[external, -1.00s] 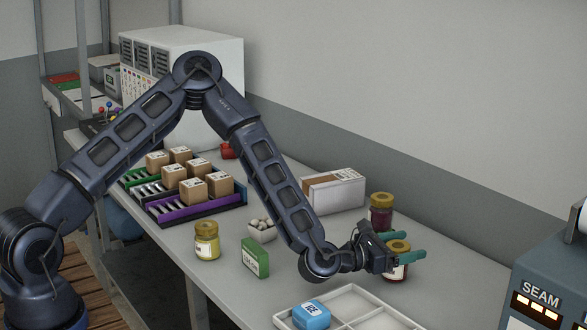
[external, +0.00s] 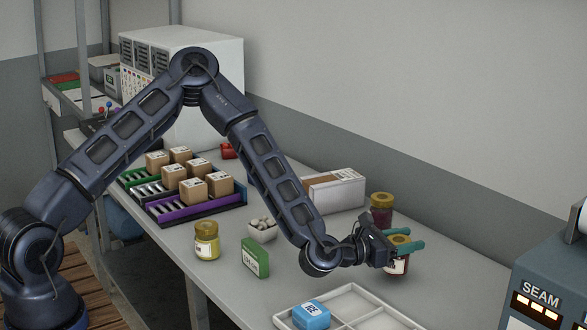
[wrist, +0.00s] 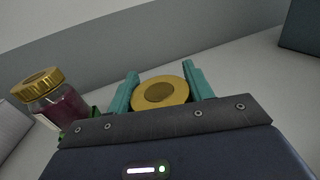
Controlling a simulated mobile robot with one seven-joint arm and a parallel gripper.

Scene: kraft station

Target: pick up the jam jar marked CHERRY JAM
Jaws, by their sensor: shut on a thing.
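My gripper (external: 415,238) is shut on a jar with a gold lid, dark red contents and a pale label (external: 397,267). In the wrist view, the held jar's round gold lid (wrist: 160,93) sits between the two teal fingers of my gripper (wrist: 160,71). The jar looks upright and close to the table top; I cannot tell whether it is clear of it. A second dark red-purple jar with a gold lid (external: 381,214) stands behind it, and at the left in the wrist view (wrist: 60,108). I cannot read the label on either jar.
A white divided tray (external: 345,298) with a blue block (external: 311,314) lies in front. The grey SEAM machine (external: 540,295) is at right.

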